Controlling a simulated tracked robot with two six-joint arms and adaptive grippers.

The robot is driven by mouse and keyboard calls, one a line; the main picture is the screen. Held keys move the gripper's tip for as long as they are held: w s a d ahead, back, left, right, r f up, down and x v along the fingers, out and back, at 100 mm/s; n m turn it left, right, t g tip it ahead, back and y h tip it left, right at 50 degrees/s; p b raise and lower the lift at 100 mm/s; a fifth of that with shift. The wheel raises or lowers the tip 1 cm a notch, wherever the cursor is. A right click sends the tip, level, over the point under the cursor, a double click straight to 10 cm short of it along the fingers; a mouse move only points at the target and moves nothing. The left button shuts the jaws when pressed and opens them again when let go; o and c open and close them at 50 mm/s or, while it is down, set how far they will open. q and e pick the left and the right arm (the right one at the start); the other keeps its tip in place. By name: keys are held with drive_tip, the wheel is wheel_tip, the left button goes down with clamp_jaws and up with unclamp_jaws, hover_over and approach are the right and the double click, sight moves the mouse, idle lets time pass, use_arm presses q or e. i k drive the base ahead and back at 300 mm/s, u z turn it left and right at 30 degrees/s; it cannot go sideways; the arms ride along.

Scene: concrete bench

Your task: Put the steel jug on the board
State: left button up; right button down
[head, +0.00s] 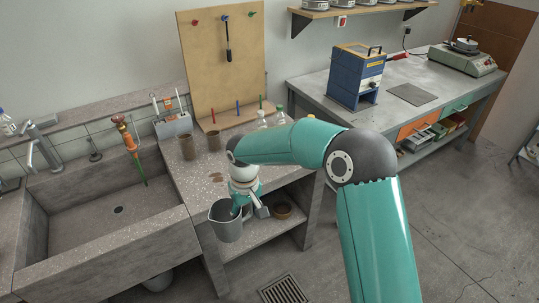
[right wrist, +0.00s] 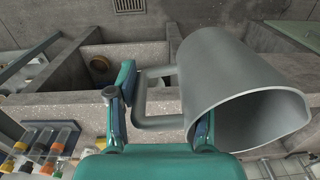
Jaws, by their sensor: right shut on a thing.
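The grey steel jug (head: 227,224) hangs in front of the concrete bench, below its top, at the lower middle of the head view. My right gripper (head: 250,203) is shut on it. In the right wrist view the jug (right wrist: 232,80) fills the right side, and its handle (right wrist: 155,122) lies between my fingers. The jug's mouth shows as a wide opening. A dark flat square, perhaps the board (head: 409,95), lies bare on the right-hand table. A tan upright panel (head: 222,70) with pegs stands at the back of the bench. My left gripper is not in view.
A blue device (head: 355,77) stands left of the dark square, and a scale with a pot (head: 462,58) stands right of it. Brown cups (head: 187,146) and bottles stand on the bench. A concrete sink (head: 100,217) is at the left. The floor at the right is open.

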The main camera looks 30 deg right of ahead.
sight(267, 168)
drive_tip(key=z, duration=0.2)
drive_tip(key=i, duration=1)
drive_tip(key=u, duration=0.05)
